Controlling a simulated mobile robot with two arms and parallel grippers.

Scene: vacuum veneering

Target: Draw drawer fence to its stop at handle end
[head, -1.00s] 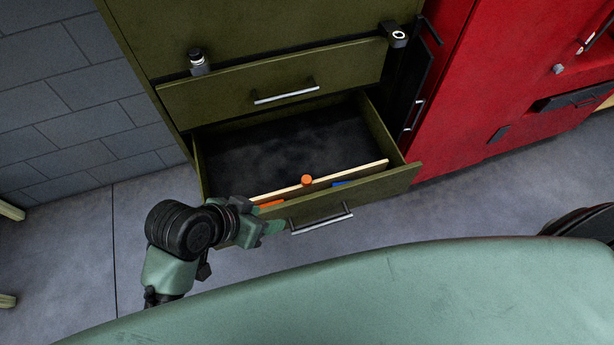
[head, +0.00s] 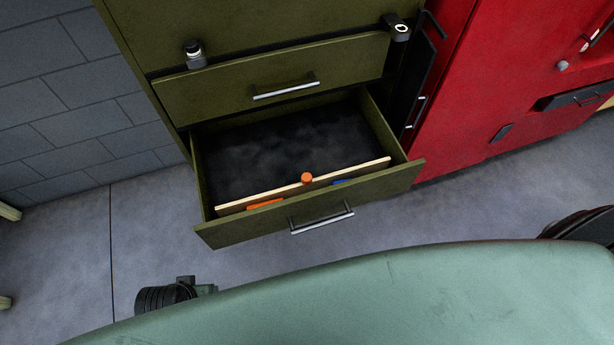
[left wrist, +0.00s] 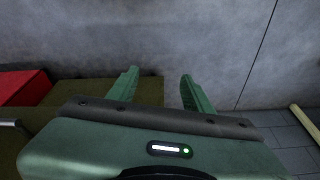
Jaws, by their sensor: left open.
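The lower olive drawer (head: 390,185) stands pulled out, with its bar handle (head: 322,218) on the front. The fence (head: 347,172) is a pale strip across the drawer near its handle end, with an orange knob (head: 306,178) on it. A narrow gap lies between the fence and the drawer front. An orange piece (head: 265,204) and a blue piece (head: 345,182) show in that gap. My left gripper (left wrist: 160,85) is open and empty, its two green fingers apart. In the head view my left arm is low, in front of the drawer and clear of it. My right gripper is out of view.
The upper drawer (head: 350,66) is shut or nearly so. A red cabinet (head: 490,90) stands to the right. Grey floor (head: 150,225) lies open to the left of the drawer. A small dark-and-silver object (head: 194,55) sits above the upper drawer.

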